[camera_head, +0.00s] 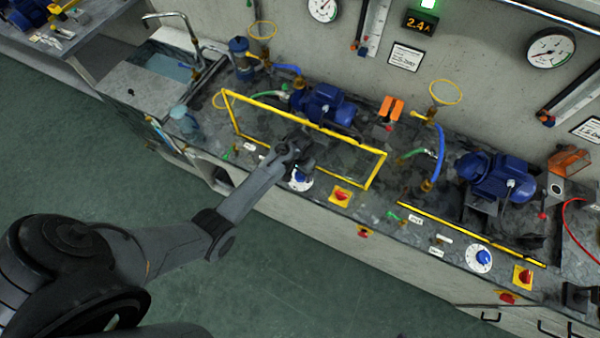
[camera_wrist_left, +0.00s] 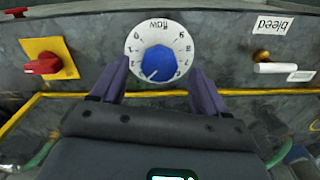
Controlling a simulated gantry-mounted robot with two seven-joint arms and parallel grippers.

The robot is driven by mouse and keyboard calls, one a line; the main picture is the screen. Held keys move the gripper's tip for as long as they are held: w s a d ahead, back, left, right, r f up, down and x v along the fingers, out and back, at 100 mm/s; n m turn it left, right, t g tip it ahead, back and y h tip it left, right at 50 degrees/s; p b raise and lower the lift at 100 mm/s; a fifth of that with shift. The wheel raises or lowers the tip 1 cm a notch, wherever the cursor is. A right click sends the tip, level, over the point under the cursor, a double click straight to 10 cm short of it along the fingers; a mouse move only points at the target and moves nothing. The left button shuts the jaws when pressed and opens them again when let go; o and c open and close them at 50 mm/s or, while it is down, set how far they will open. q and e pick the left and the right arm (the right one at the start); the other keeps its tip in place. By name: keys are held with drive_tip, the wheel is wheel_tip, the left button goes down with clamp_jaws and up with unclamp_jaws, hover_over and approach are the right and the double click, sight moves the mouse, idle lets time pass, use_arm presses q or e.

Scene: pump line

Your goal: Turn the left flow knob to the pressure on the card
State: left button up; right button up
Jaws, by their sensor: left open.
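The left flow knob (camera_head: 300,175) is blue, on a white dial on the front of the bench. In the left wrist view the blue knob (camera_wrist_left: 159,63) sits on the white numbered dial (camera_wrist_left: 158,35) labelled "flow". Its white pointer mark lies toward the lower left in that view. My left gripper (camera_wrist_left: 159,75) is open, with one purple finger on each side of the knob and gaps showing between. It hides part of the dial in the head view (camera_head: 300,160). A card (camera_head: 405,57) hangs on the wall, its writing too small to read. My right gripper is not in view.
A red switch on a yellow plate (camera_head: 341,195) is beside the dial. A white bleed lever (camera_wrist_left: 275,68) is on its other side. A second blue flow knob (camera_head: 484,257) is farther right.

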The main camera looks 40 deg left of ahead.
sight(300, 175)
use_arm(q)
wheel_tip(300, 175, up, 8)
drive_tip(key=shift+r+p, duration=0.2)
drive_tip(key=shift+p, duration=0.1)
idle(0.4)
